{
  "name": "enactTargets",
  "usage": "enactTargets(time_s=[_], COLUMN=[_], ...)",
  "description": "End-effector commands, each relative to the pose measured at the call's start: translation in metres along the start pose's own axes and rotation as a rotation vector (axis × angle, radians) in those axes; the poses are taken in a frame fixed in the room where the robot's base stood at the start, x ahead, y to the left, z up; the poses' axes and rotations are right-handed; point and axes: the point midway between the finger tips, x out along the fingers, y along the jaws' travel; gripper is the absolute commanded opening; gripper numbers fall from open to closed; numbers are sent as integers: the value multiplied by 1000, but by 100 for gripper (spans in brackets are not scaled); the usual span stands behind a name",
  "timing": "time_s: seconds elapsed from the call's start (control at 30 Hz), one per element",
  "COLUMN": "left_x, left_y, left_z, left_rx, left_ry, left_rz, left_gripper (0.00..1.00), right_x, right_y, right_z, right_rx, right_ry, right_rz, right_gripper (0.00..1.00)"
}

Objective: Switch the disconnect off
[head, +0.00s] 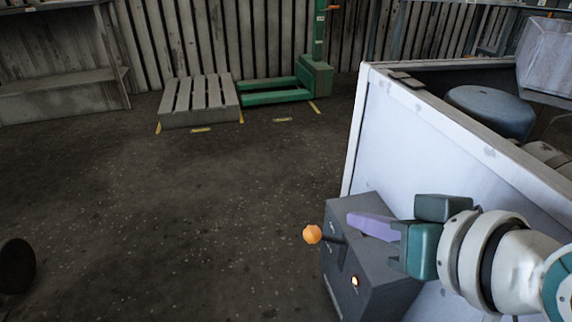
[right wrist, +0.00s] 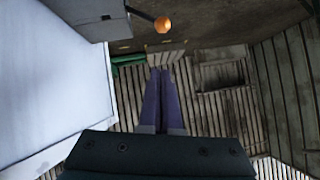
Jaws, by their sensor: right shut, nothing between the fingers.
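The disconnect is a grey box (head: 378,278) on the side of a pale housing, in the lower right of the head view. A lever with an orange knob (head: 312,234) sticks out of its front face towards the left. In the right wrist view the knob (right wrist: 162,24) and box (right wrist: 82,17) are at the top, apart from the fingers (right wrist: 165,74). My left gripper is not in view.
The pale housing wall (head: 430,150) fills the right side, with a blue-grey drum (head: 490,110) behind its rim. A wooden pallet (head: 200,103) and a green pallet truck (head: 275,92) stand at the back. The floor left of the box is open.

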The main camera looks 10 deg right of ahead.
Motion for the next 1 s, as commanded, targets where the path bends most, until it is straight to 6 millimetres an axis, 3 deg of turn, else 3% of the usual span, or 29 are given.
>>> enactTargets(time_s=[0.2, 0.33, 0.4, 0.63, 1.0], left_x=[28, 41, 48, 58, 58], left_y=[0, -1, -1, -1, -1], left_z=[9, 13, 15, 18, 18], left_rx=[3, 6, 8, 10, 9], left_ry=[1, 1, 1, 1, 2], left_rz=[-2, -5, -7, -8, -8], left_gripper=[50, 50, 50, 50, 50], right_x=[52, 78, 86, 100, 101], right_y=[1, 1, 2, 1, 0], right_z=[4, 4, 15, 28, 29], right_rx=[1, 1, 2, 0, 0], right_ry=[2, 1, -3, -1, 0], right_rz=[-1, -1, 0, 1, 1], right_gripper=[0, 0, 0, 0, 0])
